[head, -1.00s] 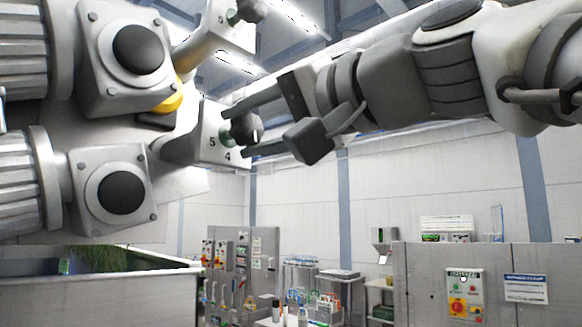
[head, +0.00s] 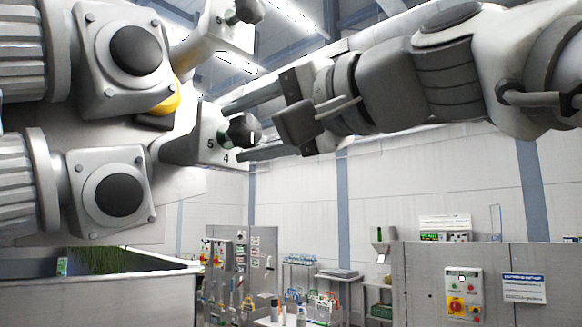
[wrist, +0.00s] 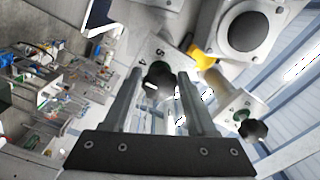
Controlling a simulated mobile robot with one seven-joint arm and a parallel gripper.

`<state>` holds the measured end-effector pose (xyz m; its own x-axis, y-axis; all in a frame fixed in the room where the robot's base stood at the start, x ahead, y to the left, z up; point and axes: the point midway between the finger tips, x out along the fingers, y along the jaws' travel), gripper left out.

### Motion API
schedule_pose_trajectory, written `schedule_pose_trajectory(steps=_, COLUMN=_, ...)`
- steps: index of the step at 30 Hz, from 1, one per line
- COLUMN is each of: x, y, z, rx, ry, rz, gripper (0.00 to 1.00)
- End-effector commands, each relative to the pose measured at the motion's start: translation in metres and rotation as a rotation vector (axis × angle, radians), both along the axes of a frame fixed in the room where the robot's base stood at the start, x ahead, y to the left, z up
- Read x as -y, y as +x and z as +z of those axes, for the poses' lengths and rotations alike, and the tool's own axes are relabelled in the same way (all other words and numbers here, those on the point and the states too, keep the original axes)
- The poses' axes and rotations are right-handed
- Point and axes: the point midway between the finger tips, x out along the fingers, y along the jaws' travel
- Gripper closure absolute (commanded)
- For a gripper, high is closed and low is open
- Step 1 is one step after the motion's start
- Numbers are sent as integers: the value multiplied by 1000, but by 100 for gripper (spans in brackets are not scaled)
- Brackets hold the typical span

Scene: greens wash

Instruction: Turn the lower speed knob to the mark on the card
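The lower speed knob (head: 243,131) is a dark lobed knob on a pale plate marked 5 and 4, at the left centre of the head view. It also shows in the wrist view (wrist: 158,75), with a small white mark on it. My gripper (head: 231,132) reaches in from the right, its two long fingers spread above and below the knob. In the wrist view, my gripper's fingertips (wrist: 161,73) lie on either side of the knob and look apart from it. The gripper is open. I cannot make out the card with the mark.
The upper knob (head: 245,10) sits on a similar plate above and also shows in the wrist view (wrist: 252,130). Large grey machine housings (head: 105,190) fill the left. A metal trough (head: 100,290) with greens lies below. Panels and shelves stand further back.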

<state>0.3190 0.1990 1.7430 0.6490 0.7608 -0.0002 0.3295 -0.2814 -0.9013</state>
Motion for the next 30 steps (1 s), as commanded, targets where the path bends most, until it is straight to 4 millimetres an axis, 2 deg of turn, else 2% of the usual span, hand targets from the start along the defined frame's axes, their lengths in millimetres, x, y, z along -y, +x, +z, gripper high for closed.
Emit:
schedule_pose_trajectory(steps=1, x=0, y=0, z=0, rx=0, ry=0, rz=0, gripper=32)
schedule_pose_trajectory(steps=3, x=0, y=0, z=0, rx=0, ry=0, rz=0, gripper=20)
schedule_pose_trajectory(steps=12, x=1, y=-1, z=0, rx=1, ry=0, rz=-1, gripper=20)
schedule_pose_trajectory(steps=16, x=9, y=-7, z=0, rx=4, ry=1, rz=-2, gripper=20)
schedule_pose_trajectory(steps=20, x=27, y=-23, z=-1, rx=4, ry=2, rz=-1, gripper=20)
schedule_pose_trajectory(steps=30, x=90, y=-77, z=0, rx=3, ry=2, rz=-1, gripper=20)
